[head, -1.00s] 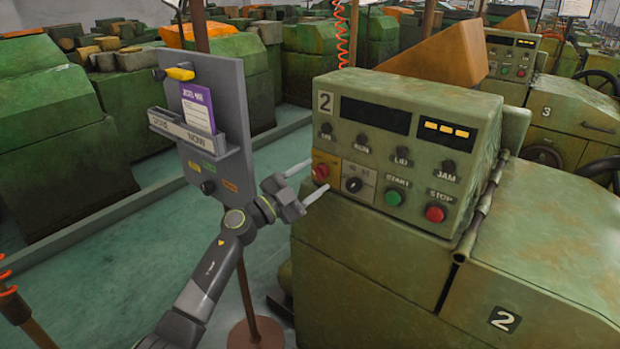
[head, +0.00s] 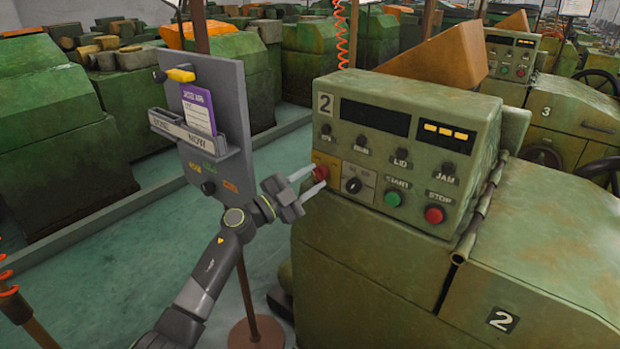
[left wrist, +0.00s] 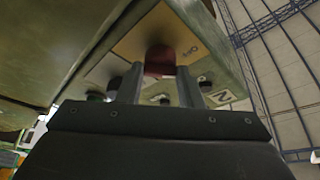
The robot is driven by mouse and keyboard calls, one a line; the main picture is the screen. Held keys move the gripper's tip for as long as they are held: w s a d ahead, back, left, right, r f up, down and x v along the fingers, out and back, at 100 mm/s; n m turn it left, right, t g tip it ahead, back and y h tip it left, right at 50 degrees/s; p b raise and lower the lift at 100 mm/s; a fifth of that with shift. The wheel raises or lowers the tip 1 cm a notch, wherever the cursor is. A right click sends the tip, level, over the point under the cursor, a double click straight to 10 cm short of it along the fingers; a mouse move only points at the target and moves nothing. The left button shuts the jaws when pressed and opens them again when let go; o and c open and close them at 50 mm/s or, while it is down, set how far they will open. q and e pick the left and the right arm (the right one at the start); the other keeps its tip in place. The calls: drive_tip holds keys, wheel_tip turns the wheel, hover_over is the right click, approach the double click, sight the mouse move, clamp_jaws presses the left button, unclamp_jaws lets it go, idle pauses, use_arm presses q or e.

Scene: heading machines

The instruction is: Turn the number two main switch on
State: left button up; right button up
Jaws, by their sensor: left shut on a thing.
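The number two machine's control box (head: 400,150) stands at the centre of the head view, with a "2" label at its upper left. The red main switch knob (head: 320,172) sits on a yellow plate at the box's lower left. My left gripper (head: 317,181) is at that knob, its two fingers shut on it from either side. In the left wrist view the red knob (left wrist: 160,62) shows between the two fingers (left wrist: 160,85). The fingers partly hide the knob in the head view. My right gripper is not in view.
A black selector (head: 354,185), a green START button (head: 392,199) and a red STOP button (head: 434,215) are right of the knob. A grey board on a stand (head: 230,95) rises close behind my left arm. Machine three (head: 570,120) stands at the right.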

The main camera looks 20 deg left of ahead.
use_arm(q)
drive_tip(key=shift+r+m+g+p, duration=0.2)
drive_tip(key=shift+m+g+p, duration=0.3)
drive_tip(key=shift+m+p, duration=0.2)
drive_tip(key=m+g+p, duration=0.1)
drive_tip(key=m+p, duration=0.1)
drive_tip(key=m+g+p, duration=0.1)
drive_tip(key=m+p, duration=0.4)
drive_tip(key=m, duration=0.1)
drive_tip(key=shift+a+r+g+y+p, duration=0.1)
drive_tip(key=shift+r+g+y+p, duration=0.2)
drive_tip(key=shift+g+y, duration=0.1)
drive_tip(key=m+p, duration=0.2)
drive_tip(key=m+y+p, duration=0.1)
drive_tip(key=m+p, duration=0.1)
drive_tip(key=shift+r+g+y, duration=0.1)
drive_tip(key=shift+g+y, duration=0.2)
drive_tip(key=shift+g, duration=0.1)
drive_tip(key=shift+m+y+p, duration=0.8)
drive_tip(key=shift+m+p, duration=0.35)
drive_tip(key=shift+m, duration=0.15)
drive_tip(key=shift+f, duration=0.2)
drive_tip(key=o, duration=1)
drive_tip(key=shift+r, duration=0.1)
